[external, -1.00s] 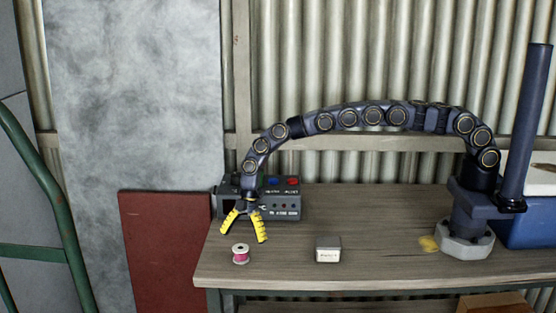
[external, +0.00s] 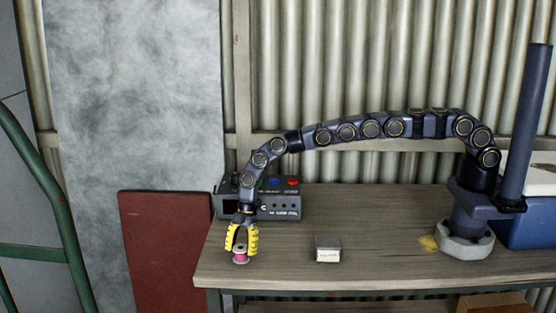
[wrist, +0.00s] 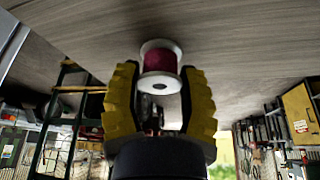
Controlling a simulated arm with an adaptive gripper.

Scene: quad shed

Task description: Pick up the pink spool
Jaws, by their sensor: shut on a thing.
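The pink spool (external: 240,257) has white ends and stands upright on the wooden bench near its left front corner. My gripper (external: 241,250) points down over it with its yellow fingers shut on the spool. In the wrist view the spool (wrist: 160,66) sits between the tips of the two yellow fingers of my gripper (wrist: 160,80), with the bench surface behind it. The upper part of the spool is partly hidden by the fingers in the external view.
A small grey and white box (external: 328,249) lies on the bench to the right. A dark grey device with coloured buttons (external: 282,206) stands behind my gripper. A yellow patch (external: 428,243) lies near my base.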

